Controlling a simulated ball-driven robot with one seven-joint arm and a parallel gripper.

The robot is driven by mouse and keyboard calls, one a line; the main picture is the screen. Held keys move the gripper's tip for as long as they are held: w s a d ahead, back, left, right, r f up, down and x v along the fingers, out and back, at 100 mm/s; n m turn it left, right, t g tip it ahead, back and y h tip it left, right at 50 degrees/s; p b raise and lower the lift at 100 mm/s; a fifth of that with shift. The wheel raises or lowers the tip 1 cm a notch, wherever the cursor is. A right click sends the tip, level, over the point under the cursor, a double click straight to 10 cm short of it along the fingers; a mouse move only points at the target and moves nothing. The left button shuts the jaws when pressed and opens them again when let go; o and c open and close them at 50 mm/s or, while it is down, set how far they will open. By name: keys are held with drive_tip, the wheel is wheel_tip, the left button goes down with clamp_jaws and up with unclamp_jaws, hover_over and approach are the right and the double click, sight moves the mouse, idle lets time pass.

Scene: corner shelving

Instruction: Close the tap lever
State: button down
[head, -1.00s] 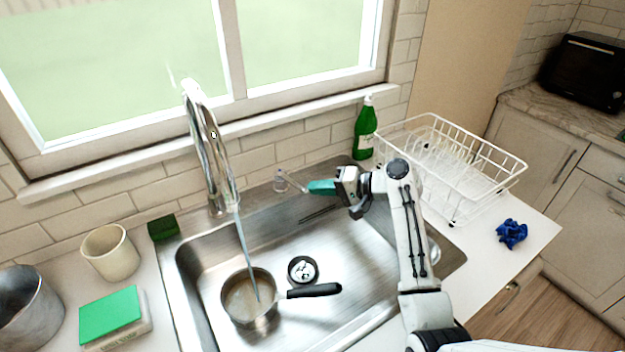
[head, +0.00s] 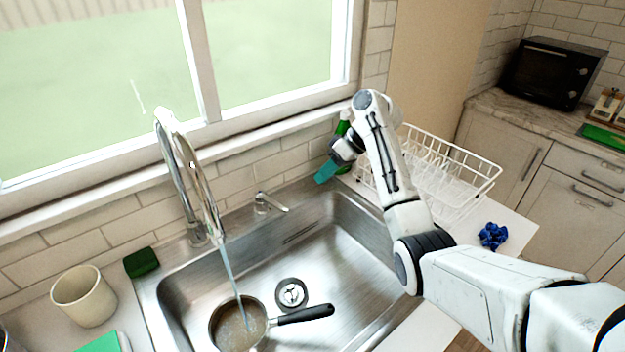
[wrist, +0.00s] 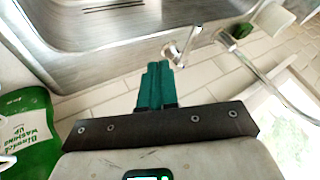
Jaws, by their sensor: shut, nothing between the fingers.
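The tap lever (head: 268,203) is a small chrome handle on a post at the sink's back rim, right of the tall tap (head: 188,180). Water runs from the tap into the saucepan (head: 236,326) in the sink. My gripper (head: 322,177) has teal fingers and is right of the lever and apart from it, above the sink's back right corner. In the wrist view the shut, empty fingers (wrist: 155,82) point toward the lever (wrist: 180,50), which shows just past their tips.
A green bottle (wrist: 28,130) stands close beside my gripper, partly hidden by my arm in the head view. A white dish rack (head: 440,170) is to the right. A green sponge (head: 141,262) and a cream cup (head: 84,295) are left of the sink. The drain is open.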

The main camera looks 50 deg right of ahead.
sight(272, 202)
drive_tip(key=w+a+f+p, duration=0.3)
drive_tip(key=w+a+f, duration=0.1)
drive_tip(key=a, duration=0.3)
drive_tip(key=shift+p+x, duration=0.3)
drive_tip(key=shift+x, duration=0.65)
drive_tip(key=shift+s+d+f, duration=0.1)
drive_tip(key=shift+f, duration=0.05)
